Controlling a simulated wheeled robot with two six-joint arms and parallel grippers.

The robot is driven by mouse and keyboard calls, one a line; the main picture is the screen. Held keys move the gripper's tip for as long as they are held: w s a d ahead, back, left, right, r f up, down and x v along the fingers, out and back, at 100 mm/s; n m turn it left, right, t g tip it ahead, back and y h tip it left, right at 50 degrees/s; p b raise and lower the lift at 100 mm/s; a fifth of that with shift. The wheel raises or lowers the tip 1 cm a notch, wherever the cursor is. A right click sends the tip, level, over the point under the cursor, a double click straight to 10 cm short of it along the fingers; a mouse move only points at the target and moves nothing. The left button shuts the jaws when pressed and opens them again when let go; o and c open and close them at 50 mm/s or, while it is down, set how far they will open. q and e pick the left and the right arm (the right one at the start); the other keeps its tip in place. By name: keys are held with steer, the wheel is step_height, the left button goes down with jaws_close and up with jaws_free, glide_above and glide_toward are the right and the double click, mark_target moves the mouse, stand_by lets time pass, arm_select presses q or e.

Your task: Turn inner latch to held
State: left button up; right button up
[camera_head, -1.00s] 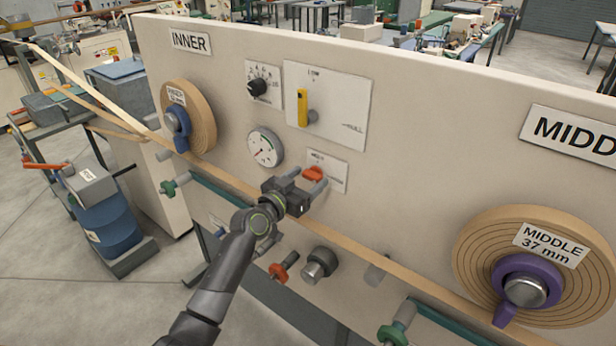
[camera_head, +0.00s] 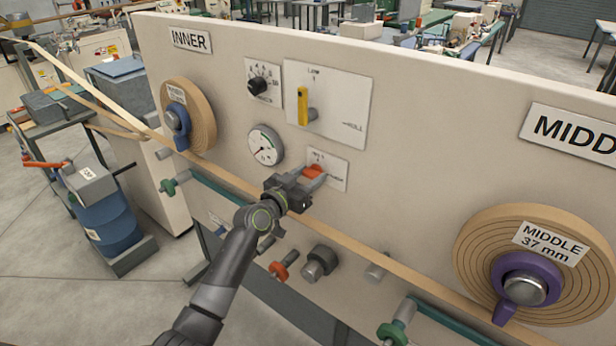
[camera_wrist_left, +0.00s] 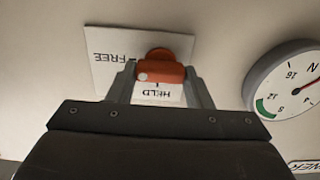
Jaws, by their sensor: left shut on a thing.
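The inner latch (camera_head: 314,170) is a small orange handle on a white plate (camera_head: 337,172) under the INNER section's dials. It also shows in the left wrist view (camera_wrist_left: 164,72), where the plate reads FREE and HELD upside down. There the handle lies roughly level, its pale dot at the left end, on the FREE side. My left gripper (camera_head: 308,176) is at the plate with its fingers on either side of the handle, shut on it. The wrist body hides part of the panel below. My right gripper is not in view.
A round gauge (camera_head: 265,145) sits close to the left of the gripper. A yellow lever (camera_head: 303,106) and a black knob (camera_head: 258,86) are above. A tan strip (camera_head: 350,245) runs across the panel below the latch. The INNER roll (camera_head: 201,120) is at left.

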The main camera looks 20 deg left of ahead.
arm_select(q)
steer(key=shift+n, duration=0.3)
steer(key=n, duration=0.3)
steer(key=n+p, duration=0.1)
steer(key=n, duration=0.3)
steer(key=shift+a+n, duration=0.1)
steer(key=shift+n, duration=0.2)
steer(key=n+p, duration=0.1)
steer(key=n, duration=0.4)
steer(key=shift+f, duration=0.1)
steer(key=shift+a+f+n+p, duration=0.15)
steer(key=shift+n+p, duration=0.55)
steer(key=shift+n, duration=1.5)
steer(key=o, duration=1)
